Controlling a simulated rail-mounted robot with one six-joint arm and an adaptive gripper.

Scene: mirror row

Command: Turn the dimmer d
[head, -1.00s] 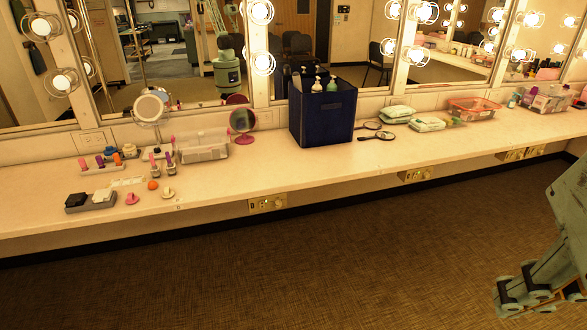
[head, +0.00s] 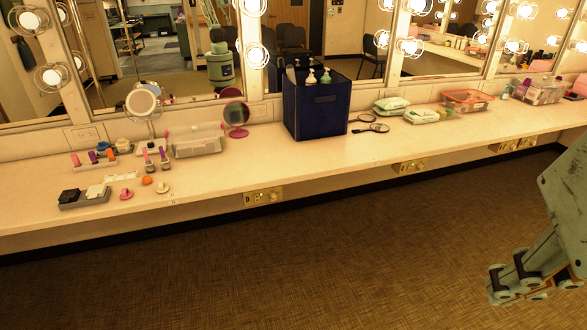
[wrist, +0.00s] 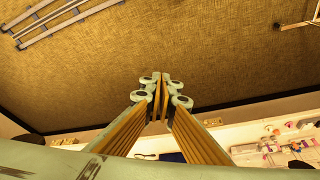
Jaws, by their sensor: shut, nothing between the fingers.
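Brass dimmer plates with small knobs sit on the front edge of the counter. One plate (head: 263,197) is below the dark blue bin, a second plate (head: 410,167) is farther right, and more plates (head: 508,146) show at the far right. Any letters are too small to read, so I cannot tell which one is d. My gripper (head: 515,290) hangs over the floor at the lower right, in front of the counter and apart from every plate. In the wrist view my gripper (wrist: 161,82) has its fingers together with nothing between them.
The long counter (head: 240,175) holds a dark blue bin (head: 316,108), a pink round mirror (head: 236,115), a clear box (head: 197,142), a grey tray (head: 84,203) and a red-rimmed basket (head: 467,102). Lit mirrors line the wall behind. The carpet (head: 300,265) in front is clear.

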